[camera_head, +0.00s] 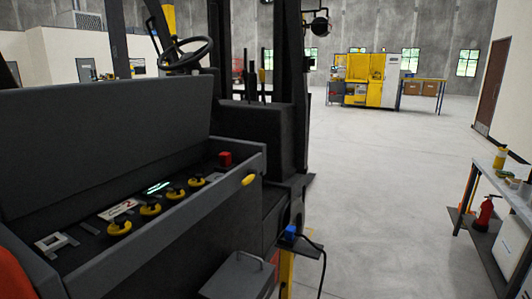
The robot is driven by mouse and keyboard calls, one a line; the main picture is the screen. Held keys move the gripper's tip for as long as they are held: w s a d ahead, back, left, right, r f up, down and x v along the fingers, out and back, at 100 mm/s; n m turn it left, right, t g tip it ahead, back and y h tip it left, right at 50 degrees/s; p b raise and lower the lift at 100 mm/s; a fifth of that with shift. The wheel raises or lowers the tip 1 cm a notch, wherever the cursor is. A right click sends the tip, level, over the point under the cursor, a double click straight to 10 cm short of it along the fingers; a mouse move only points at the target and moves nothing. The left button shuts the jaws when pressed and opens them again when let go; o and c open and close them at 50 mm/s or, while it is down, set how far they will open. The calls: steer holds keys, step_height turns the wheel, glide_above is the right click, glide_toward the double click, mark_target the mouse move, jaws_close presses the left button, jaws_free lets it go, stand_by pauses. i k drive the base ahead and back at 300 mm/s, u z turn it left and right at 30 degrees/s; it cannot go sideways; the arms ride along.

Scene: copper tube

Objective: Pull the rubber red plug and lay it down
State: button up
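A small red block-like piece (225,158) stands at the far right end of the dark control tray (190,221) on the vehicle. It is the only red piece I see on that tray, but it is too small to tell whether it is the rubber plug. My gripper is not in view, so its distance from the red piece cannot be told.
Several yellow-and-black knobs (150,207) line the tray. A yellow handle (249,180) is on its outer wall. A blue connector (291,231) with a black cable sits lower right. A workbench (494,184) stands at right; open floor (385,190) lies between.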

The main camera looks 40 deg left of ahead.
mark_target(224, 157)
steer(key=u, duration=0.05)
steer(key=i, duration=1.85)
steer(key=u, duration=0.85)
steer(key=i, duration=1)
steer(key=u, duration=1.65)
steer(key=i, duration=0.75)
steer(key=u, duration=0.6)
